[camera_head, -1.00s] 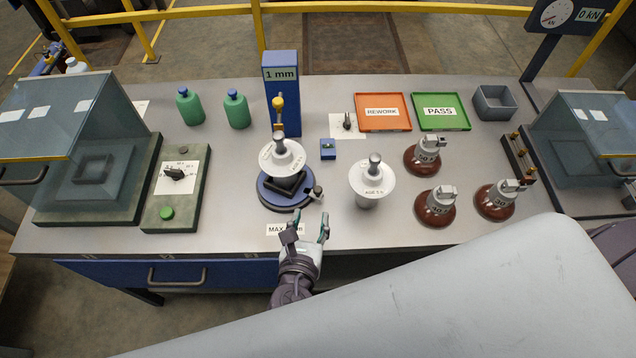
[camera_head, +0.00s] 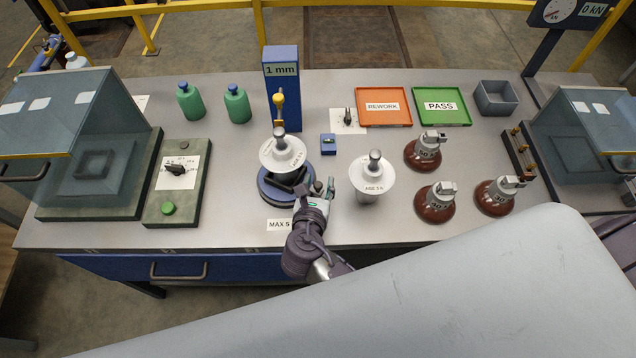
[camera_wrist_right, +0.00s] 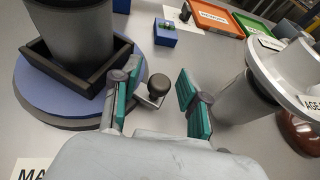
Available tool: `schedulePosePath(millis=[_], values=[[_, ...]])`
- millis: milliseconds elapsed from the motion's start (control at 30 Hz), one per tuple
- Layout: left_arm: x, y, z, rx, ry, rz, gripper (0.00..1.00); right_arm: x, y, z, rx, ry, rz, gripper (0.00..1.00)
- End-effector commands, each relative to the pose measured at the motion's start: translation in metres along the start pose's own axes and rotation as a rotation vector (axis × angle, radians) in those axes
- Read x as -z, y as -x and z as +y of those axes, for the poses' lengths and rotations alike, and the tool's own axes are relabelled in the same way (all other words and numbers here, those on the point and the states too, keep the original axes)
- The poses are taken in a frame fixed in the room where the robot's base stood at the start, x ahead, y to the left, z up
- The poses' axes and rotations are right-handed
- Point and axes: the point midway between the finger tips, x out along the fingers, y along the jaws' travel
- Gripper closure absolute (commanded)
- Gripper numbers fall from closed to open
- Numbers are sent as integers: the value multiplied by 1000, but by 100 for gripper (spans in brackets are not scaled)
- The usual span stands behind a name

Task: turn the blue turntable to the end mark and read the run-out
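The blue turntable (camera_head: 272,194) stands at the table's front middle, with a black square cradle on top. A white insulator (camera_head: 280,155) stands upright in the cradle. In the right wrist view the turntable (camera_wrist_right: 32,98) is at the left, and its dark round crank knob (camera_wrist_right: 158,85) sits between my fingertips. My right gripper (camera_head: 322,190) is open at the turntable's right side, its teal pads (camera_wrist_right: 160,97) either side of the knob with visible gaps. A blue post marked "1 mm" (camera_head: 281,71) stands behind, with a yellow-topped probe (camera_head: 279,98) near the insulator. My left gripper is out of view.
A second white insulator (camera_head: 373,180) stands close to the right of my gripper. Brown insulators (camera_head: 435,203), an orange REWORK tray (camera_head: 384,119) and a green PASS tray (camera_head: 442,119) are farther right. A small blue block (camera_head: 328,149) lies behind. A MAX 5 label (camera_head: 279,225) lies in front.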

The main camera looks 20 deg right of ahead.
Motion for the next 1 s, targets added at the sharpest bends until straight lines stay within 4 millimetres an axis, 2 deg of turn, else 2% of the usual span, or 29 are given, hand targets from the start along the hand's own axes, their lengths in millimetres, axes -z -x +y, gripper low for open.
schedulePosePath(millis=[33, 233, 567, 767, 900, 1000], values=[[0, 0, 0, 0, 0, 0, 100, 0, 0, 0, 0, 0, 0, 68], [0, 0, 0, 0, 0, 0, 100, 0, 0, 0, 0, 0, 0, 100], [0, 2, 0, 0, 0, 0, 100, -1, 0, 0, -4, 3, -1, 100], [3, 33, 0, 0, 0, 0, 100, -12, -7, -4, -107, 55, -5, 100], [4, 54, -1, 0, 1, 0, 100, -16, -19, -6, -234, 109, -4, 100], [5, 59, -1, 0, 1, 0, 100, -15, -26, -5, -308, 135, -3, 100]])
